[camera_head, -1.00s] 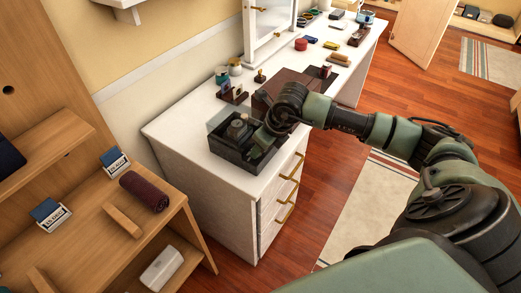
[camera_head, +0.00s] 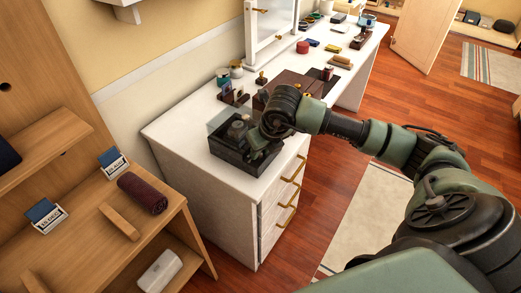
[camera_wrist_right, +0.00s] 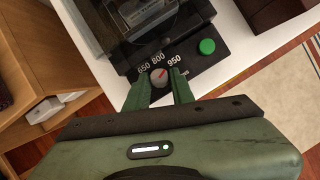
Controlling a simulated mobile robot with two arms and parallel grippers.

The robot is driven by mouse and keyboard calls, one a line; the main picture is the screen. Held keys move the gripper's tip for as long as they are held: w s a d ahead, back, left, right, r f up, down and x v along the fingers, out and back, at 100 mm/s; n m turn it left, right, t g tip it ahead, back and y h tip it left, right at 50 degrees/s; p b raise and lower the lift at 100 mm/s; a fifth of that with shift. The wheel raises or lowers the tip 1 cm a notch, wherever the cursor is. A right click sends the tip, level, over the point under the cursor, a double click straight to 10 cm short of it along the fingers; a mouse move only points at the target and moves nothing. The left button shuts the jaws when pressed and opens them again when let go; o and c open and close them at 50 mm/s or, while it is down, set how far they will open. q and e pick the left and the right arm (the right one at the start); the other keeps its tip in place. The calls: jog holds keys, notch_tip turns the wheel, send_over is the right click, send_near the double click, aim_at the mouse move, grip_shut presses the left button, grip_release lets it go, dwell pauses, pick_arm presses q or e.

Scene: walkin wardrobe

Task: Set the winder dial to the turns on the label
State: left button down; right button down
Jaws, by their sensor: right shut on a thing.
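The watch winder (camera_head: 232,150) is a dark box with a clear lid, on the near end of the white dresser. In the right wrist view its front panel (camera_wrist_right: 205,62) carries a grey dial (camera_wrist_right: 158,77) with a red pointer, marked 650, 800 and 950. The pointer is tilted to the upper right, between 800 and 950. A green button (camera_wrist_right: 207,46) is to the right of the dial. My right gripper (camera_wrist_right: 160,82) is shut on the dial; it also shows in the head view (camera_head: 257,148). My left gripper is not in view. I cannot make out a turns label.
The white dresser top (camera_head: 190,120) holds a brown box (camera_head: 290,85), small stands and a mirror (camera_head: 270,30) behind the winder. Wooden shelves (camera_head: 90,225) with cards and a rolled dark cloth (camera_head: 143,193) stand at left. Floor is open at right.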

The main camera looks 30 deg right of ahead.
jog(key=shift+r, duration=0.1)
jog(key=c, duration=1.5)
grip_release()
jog(key=v, duration=0.7)
jog(key=shift+s+r+b, duration=0.15)
jog(key=shift+r+b, duration=0.2)
jog(key=shift+b, duration=0.05)
